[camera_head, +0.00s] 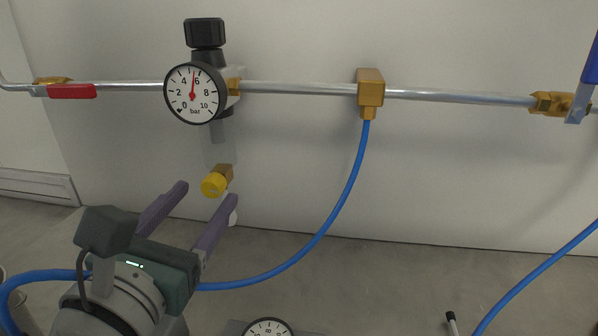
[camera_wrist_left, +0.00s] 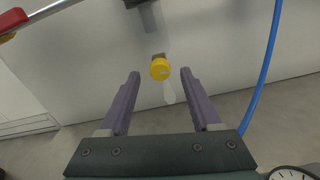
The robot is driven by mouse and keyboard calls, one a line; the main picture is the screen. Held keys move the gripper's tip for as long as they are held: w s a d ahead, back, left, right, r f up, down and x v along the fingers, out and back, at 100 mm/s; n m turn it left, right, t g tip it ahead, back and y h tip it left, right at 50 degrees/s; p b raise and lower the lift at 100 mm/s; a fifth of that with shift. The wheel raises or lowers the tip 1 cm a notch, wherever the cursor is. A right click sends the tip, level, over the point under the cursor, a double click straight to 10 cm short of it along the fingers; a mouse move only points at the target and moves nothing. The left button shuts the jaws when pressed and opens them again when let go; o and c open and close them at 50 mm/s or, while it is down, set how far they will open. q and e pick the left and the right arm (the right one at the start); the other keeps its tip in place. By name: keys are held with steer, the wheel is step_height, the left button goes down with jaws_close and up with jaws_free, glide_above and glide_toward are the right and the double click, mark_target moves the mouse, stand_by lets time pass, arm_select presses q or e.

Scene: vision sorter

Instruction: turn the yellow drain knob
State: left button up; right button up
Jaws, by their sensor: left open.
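The yellow drain knob (camera_head: 214,185) sits on a brass fitting (camera_head: 224,172) at the bottom of a clear bowl below the pressure gauge (camera_head: 194,93). My left gripper (camera_head: 208,192) is open, its two purple fingers pointing toward the wall and the knob. In the left wrist view, the knob (camera_wrist_left: 160,69) shows just beyond the fingertips, between their lines. The fingers (camera_wrist_left: 161,76) do not appear to touch it. A whitish drop-like shape hangs below the knob. My right gripper is not in view.
A silver pipe (camera_head: 300,88) runs along the wall, with a red lever (camera_head: 71,91) at left and a blue-handled valve (camera_head: 580,100) at right. A blue hose (camera_head: 345,195) curves down from the brass tee (camera_head: 370,88) and passes behind my left gripper. A second gauge (camera_head: 268,328) is at the bottom.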

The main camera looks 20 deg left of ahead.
arm_select(q)
steer(key=shift+x, duration=0.8)
jaws_close()
